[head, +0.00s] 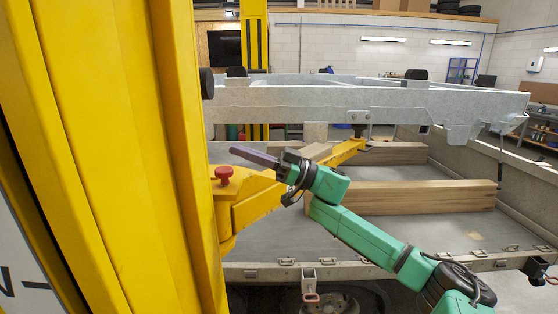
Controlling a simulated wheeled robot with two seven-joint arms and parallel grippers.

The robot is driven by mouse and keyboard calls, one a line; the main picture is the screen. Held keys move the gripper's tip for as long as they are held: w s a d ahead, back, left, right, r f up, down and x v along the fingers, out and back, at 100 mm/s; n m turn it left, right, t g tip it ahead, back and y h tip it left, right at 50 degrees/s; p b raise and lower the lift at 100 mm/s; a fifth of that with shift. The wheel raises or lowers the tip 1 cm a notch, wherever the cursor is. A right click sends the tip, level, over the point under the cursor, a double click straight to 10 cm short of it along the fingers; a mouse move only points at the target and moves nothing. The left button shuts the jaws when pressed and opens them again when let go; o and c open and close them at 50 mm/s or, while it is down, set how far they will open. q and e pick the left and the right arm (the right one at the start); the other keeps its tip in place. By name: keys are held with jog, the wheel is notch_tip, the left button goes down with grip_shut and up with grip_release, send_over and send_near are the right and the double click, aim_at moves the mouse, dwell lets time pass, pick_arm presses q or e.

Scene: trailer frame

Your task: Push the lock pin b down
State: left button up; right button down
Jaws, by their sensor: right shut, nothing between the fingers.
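A lock pin with a red mushroom-shaped knob (223,173) stands upright on the yellow lift arm's pivot, beside the yellow post. No letter shows on it, so I cannot tell if it is pin b. A short red stem shows under the knob. My right gripper (236,151) comes in from the right on a green arm. Its purple-grey fingers are shut and empty, pointing left. In the picture the fingertips are above and slightly right of the knob, with a gap between them. How far apart they are in depth I cannot tell. My left gripper is out of view.
A big yellow lift post (110,150) fills the left side. The yellow lift arm (258,200) reaches back under a galvanized trailer frame (380,103). Wooden beams (410,197) lie on the grey platform below. My green arm crosses the lower right.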

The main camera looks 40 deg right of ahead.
jog(key=b+v, duration=0.6)
jog(key=v, duration=0.3)
jog(key=shift+d, duration=0.2)
jog(key=shift+w+f, duration=0.2)
